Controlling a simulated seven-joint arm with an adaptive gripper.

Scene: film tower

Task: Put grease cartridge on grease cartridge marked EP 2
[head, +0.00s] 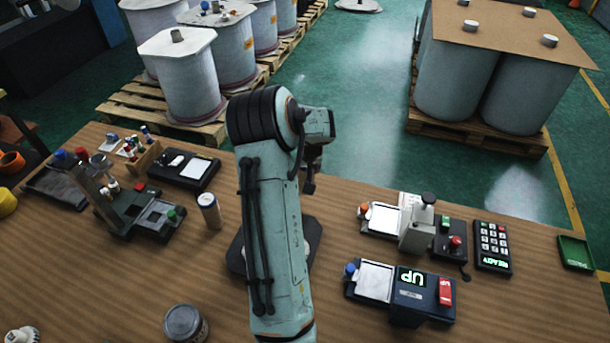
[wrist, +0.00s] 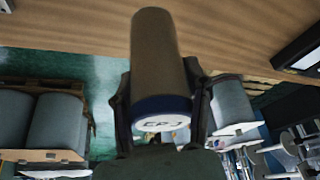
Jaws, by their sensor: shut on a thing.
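My gripper (wrist: 162,118) is shut on a grease cartridge (wrist: 160,55). In the wrist view the cartridge has a grey-brown body and a blue band at its near end. Its white end face carries a marking that starts with EP; the last character is hard to read. In the head view my arm hides most of the gripper and I cannot make out the held cartridge.
The wooden table (head: 130,275) holds a dark tin (head: 184,323) at the front, a device with coloured buttons (head: 140,208) at left, and a device showing UP (head: 405,290), a white-and-grey device (head: 417,225) and a keypad (head: 492,246) at right. Drums stand beyond.

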